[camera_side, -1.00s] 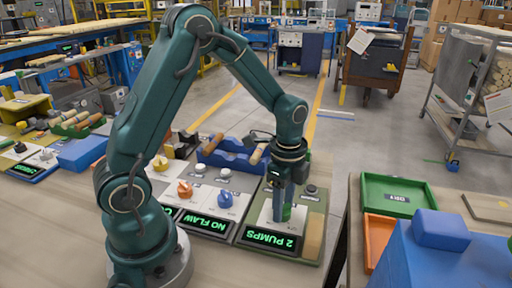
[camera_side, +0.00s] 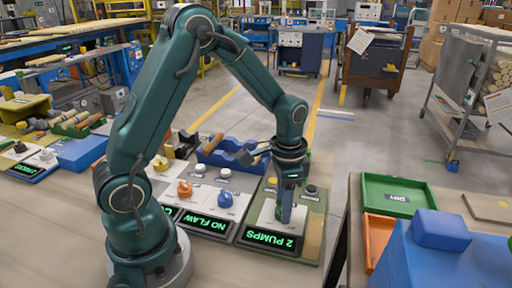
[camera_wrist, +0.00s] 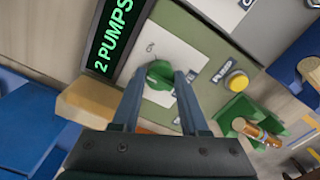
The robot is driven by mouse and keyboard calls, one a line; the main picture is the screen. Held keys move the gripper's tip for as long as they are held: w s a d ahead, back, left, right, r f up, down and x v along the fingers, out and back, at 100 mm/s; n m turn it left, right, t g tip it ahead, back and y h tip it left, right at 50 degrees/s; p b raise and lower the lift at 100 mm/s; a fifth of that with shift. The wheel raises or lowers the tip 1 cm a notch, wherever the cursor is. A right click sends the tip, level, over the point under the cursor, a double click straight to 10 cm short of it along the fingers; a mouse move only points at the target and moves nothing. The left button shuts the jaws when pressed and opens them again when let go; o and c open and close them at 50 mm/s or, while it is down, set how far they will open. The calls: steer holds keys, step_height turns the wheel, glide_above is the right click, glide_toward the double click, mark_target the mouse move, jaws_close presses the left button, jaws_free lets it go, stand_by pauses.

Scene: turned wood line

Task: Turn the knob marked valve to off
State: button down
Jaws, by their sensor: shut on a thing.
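A green knob (camera_wrist: 159,75) sits on a white plate (camera_wrist: 184,60) on an olive panel in the wrist view. My gripper (camera_wrist: 158,80) is shut on this knob, one finger on each side. Small print stands beside the knob on the plate; I cannot read it surely, nor tell which mark the knob points at. The panel's display (camera_wrist: 112,35) reads "2 PUMPS". In the side view my gripper (camera_side: 286,218) reaches down to the same panel by its display (camera_side: 268,239), and its fingers mostly hide the knob.
A yellow button (camera_wrist: 237,80) and a green holder (camera_wrist: 238,110) with a wooden piece are near the knob. A green tray (camera_side: 398,195) and blue box (camera_side: 440,230) stand right.

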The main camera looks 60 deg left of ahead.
steer(key=n, duration=0.4)
steer(key=shift+n, duration=0.3)
steer(key=n, duration=0.4)
steer(key=shift+w, duration=0.1)
steer(key=shift+n, duration=0.4)
steer(key=shift+c, duration=2.1)
jaws_free()
steer(key=shift+r, duration=2.6)
